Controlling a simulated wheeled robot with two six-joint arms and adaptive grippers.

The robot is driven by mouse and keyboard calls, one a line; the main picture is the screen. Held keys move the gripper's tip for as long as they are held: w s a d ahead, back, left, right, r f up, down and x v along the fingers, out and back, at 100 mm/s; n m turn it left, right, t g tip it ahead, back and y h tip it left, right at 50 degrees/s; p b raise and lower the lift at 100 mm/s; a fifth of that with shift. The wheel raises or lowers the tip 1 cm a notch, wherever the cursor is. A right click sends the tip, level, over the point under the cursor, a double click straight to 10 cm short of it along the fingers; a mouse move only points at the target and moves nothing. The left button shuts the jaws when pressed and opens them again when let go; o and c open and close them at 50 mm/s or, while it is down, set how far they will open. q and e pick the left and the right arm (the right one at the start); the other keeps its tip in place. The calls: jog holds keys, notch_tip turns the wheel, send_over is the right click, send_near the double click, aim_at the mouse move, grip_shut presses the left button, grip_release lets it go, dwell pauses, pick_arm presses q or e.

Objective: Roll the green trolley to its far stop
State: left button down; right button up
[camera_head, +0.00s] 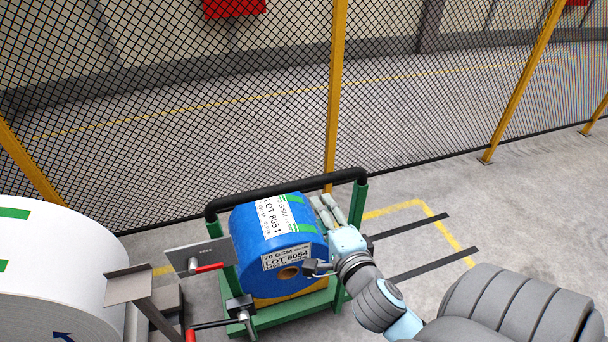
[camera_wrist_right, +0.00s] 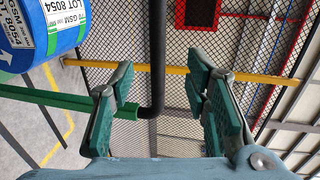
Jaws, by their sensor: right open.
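The green trolley (camera_head: 275,318) stands beside the mesh fence, with a black push bar (camera_head: 285,190) across the top of its green posts. A blue roll with green bands and "LOT 8054" labels (camera_head: 262,226) rests on it. My right gripper (camera_head: 328,209) is open near the right end of the bar, on the near side. In the right wrist view the black bar (camera_wrist_right: 158,60) shows between the open fingers (camera_wrist_right: 160,85), with no visible contact. The blue roll (camera_wrist_right: 42,30) and a green post (camera_wrist_right: 60,101) show at left there. My left gripper is not in view.
Two dark floor strips (camera_head: 411,226) and a yellow floor outline (camera_head: 449,234) lie right of the trolley, on clear floor. A large white roll (camera_head: 55,270) stands at left, near a grey plate (camera_head: 200,255) and red levers. Yellow fence posts (camera_head: 335,100) stand behind.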

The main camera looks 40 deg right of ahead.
aim_at(306, 187)
jog(key=x, duration=1.3)
jog(key=shift+w+d+f+p, duration=0.2)
jog(key=shift+w+f+p, duration=0.1)
jog(key=shift+p, duration=0.1)
jog(key=shift+c, duration=0.6)
grip_shut()
